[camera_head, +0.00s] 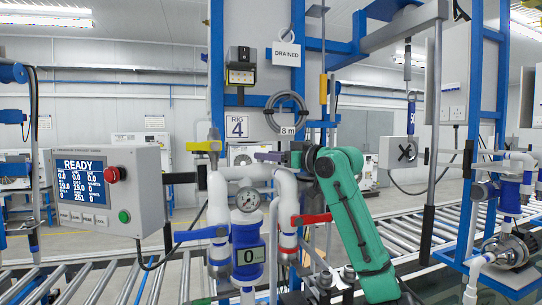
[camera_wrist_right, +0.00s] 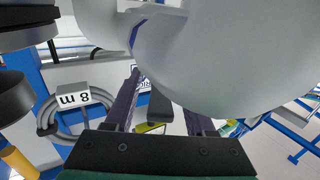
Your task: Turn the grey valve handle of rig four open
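Rig four carries a white sign "RIG 4" (camera_head: 237,127). My right gripper (camera_head: 268,157) reaches in from the right at the top of the white pipes, its purple-grey fingers pointing left. In the right wrist view, the right gripper (camera_wrist_right: 160,115) is open, with one finger on each side of a short grey bar, which looks like the grey valve handle (camera_wrist_right: 160,104). Gaps show on both sides of the bar. In the head view I cannot make out the grey handle; the gripper seems to cover it. My left gripper is not in view.
A yellow handle (camera_head: 203,146), a blue handle (camera_head: 201,233) and a red handle (camera_head: 311,219) sit on nearby pipes. A control panel (camera_head: 110,191) reads READY. A gauge (camera_head: 248,199) stands below my gripper. A coiled hose (camera_head: 286,112) hangs above. A large white pipe fills the upper wrist view.

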